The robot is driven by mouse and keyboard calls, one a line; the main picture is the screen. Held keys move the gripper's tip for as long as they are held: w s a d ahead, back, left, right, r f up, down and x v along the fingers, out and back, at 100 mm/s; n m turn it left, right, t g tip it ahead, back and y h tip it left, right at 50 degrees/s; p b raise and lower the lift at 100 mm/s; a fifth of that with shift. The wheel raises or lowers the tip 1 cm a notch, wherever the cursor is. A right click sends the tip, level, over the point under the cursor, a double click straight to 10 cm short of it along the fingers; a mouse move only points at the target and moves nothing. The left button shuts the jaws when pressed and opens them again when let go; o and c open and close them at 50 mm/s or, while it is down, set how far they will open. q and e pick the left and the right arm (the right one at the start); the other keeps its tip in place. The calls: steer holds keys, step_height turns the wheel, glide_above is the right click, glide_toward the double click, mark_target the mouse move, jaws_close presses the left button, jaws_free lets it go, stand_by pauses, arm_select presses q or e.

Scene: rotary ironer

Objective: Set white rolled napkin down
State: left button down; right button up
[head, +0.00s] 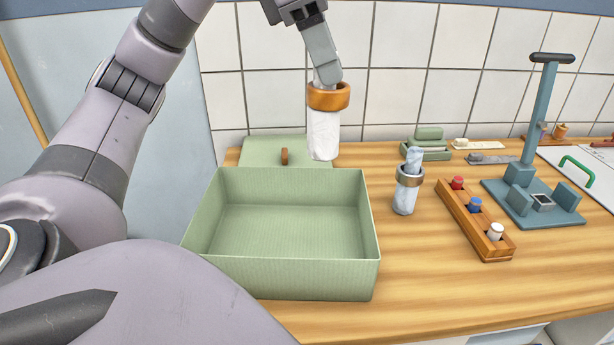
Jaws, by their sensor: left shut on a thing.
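A white rolled napkin (323,134) with a copper-brown ring (329,97) around its upper part hangs upright in the head view. My left gripper (325,74) comes down from above and is shut on the napkin's top end. It appears held above the back right part of an open green box (370,235). The box looks empty inside. A second rolled napkin (405,199), pale bluish white with a bronze ring, stands upright on the wooden counter right of the box. My right gripper is not in view.
A green lid (255,150) with a brown handle lies behind the box. To the right are a wooden block with coloured pegs (473,225), a blue-grey stand (545,110) and a small green box (427,151). The counter (430,285) is clear at front right.

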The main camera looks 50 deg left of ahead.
mark_target(324, 114)
arm_select(q)
steer(key=shift+w+r, duration=0.1)
steer(key=shift+w, duration=0.1)
steer(key=shift+w+f, duration=0.1)
steer(key=shift+f, duration=0.2)
step_height(324, 114, down, 7)
steer(key=b, duration=0.4)
steer(key=shift+a+f, duration=0.1)
steer(key=shift+f, duration=0.05)
step_height(324, 114, down, 7)
steer(key=shift+r+b, duration=0.1)
steer(key=shift+b, duration=0.7)
step_height(324, 114, down, 5)
steer(key=shift+f+b, duration=0.1)
steer(key=shift+b, duration=0.3)
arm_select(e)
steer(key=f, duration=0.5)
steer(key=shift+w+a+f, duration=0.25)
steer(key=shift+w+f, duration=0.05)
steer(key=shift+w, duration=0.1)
